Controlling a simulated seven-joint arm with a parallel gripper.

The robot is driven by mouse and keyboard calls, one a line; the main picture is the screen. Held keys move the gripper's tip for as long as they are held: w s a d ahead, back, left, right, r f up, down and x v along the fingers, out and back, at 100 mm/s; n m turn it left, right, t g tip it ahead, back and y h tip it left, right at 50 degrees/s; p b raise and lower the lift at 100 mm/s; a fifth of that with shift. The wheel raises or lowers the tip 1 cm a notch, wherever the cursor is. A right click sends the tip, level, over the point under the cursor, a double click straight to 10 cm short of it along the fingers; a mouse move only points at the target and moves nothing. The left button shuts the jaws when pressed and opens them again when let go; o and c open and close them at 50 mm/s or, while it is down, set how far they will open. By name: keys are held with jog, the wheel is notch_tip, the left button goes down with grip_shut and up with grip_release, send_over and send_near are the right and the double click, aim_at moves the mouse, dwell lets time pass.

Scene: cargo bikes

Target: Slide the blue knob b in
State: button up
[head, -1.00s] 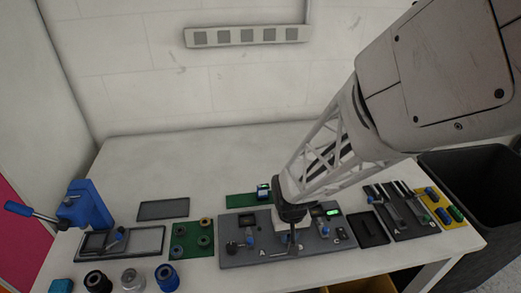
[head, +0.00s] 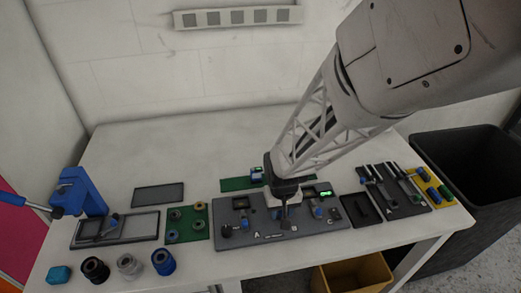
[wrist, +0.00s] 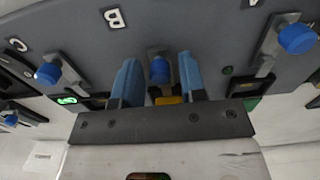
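Blue knob b (wrist: 160,70) is on a short metal slider below the letter B label on the grey board (wrist: 215,30). My gripper (wrist: 157,75) is open, with its two blue fingers on either side of the knob and a visible gap on each side. In the head view my gripper (head: 285,212) is over the middle of the grey board (head: 232,213) and hides knob b. Two more blue knobs show in the wrist view: one by letter C (wrist: 48,73) and one on the right (wrist: 297,38).
A small green-lit display (head: 326,193) sits at the board's back right. A green plate with rings (head: 186,222) lies left of the board, and an empty black tray (head: 360,210) lies right. A blue lever press (head: 80,192) stands at the far left.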

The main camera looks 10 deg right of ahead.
jog(key=shift+r, duration=0.1)
jog(key=shift+r, duration=2.15)
jog(key=shift+s, duration=0.1)
jog(key=s+r, duration=0.3)
jog(key=s, duration=0.3)
jog(key=s+d+r+t, duration=0.1)
jog(key=s+r, duration=0.2)
jog(key=r, duration=0.6)
jog(key=s+d+r+t, duration=0.1)
jog(key=s+r, duration=0.3)
jog(key=r, duration=0.6)
jog(key=shift+d+t, duration=0.3)
jog(key=shift+d, duration=0.15)
jog(key=shift+w, duration=0.1)
dwell(2.6)
